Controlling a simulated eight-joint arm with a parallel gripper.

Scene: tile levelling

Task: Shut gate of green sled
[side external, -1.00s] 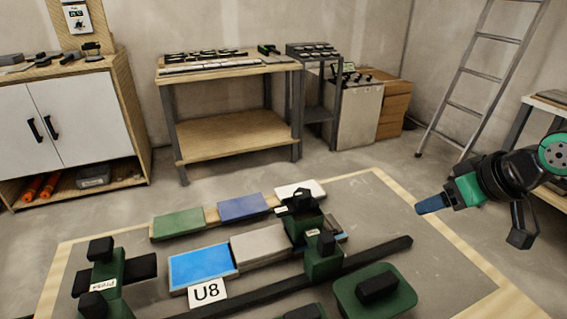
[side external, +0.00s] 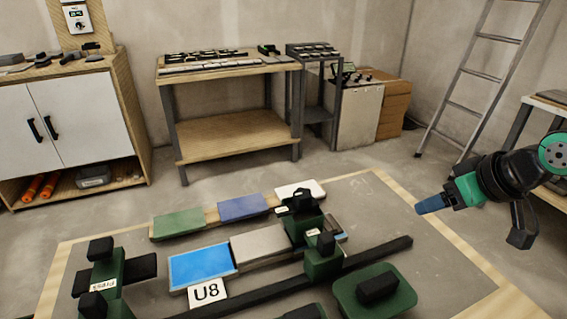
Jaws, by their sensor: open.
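A green sled (side external: 322,262) with a dark knob sits at the dark rail, right of centre. Another green block with a dark top (side external: 305,208) stands just behind it. Which part is the gate, and whether it is open or shut, I cannot tell. A green block with dark arms and a white label (side external: 103,272) stands at the left front. My gripper (side external: 432,204) hangs in the air at the right, well apart from the sled, with blue at its tip. Its finger gap is too small to see clearly, and nothing shows in it.
A bright blue tile (side external: 202,266) and a beige tile (side external: 261,245) lie behind the dark rail (side external: 382,253), with a "U8" card (side external: 207,292) in front. Green, blue and white tiles lie on a strip behind. A green pad with a black handle (side external: 374,291) sits front right. Bare board lies right of the rail.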

